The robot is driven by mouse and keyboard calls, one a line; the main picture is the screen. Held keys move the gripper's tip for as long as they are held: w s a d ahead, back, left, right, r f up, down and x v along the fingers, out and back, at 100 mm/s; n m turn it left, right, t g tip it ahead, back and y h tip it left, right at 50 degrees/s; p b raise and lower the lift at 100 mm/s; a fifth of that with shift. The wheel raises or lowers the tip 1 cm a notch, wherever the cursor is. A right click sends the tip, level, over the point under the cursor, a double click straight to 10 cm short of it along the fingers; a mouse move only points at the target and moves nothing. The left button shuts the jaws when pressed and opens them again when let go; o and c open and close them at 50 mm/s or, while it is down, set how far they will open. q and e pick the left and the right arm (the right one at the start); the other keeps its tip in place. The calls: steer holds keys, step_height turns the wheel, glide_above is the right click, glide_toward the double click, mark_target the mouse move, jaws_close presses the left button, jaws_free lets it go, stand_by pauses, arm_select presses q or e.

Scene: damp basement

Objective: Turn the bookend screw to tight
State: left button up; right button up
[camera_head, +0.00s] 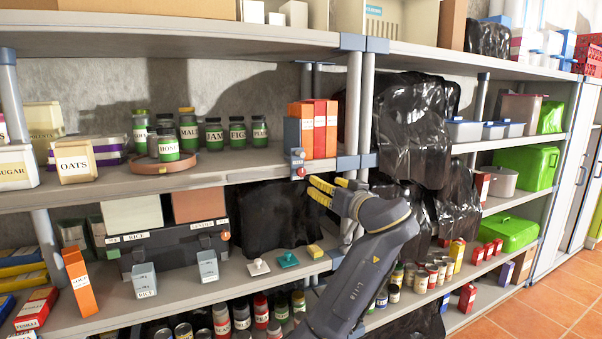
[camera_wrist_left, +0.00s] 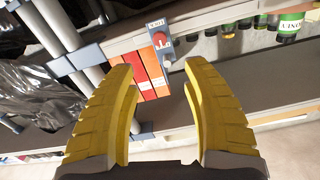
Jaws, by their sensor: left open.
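The bookend (camera_head: 297,157) is a small grey upright piece at the front edge of the middle shelf, against orange and red boxes (camera_head: 319,128). Its screw has a red knob (camera_head: 300,171), seen also in the left wrist view (camera_wrist_left: 160,40), below a small label plate. In the left wrist view, the bookend lies beyond the gap between the fingertips (camera_wrist_left: 157,68). My right gripper is not in view.
The middle shelf (camera_head: 225,176) holds several jars (camera_head: 188,132) left of the bookend. A grey shelf post (camera_head: 353,110) and black plastic sheeting (camera_head: 408,125) stand to its right.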

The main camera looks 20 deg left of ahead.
mark_target(302, 172)
arm_select(q)
steer(key=x, duration=1.5)
steer(key=shift+w+a, duration=0.25)
steer(key=shift+w, duration=0.1)
jaws_close()
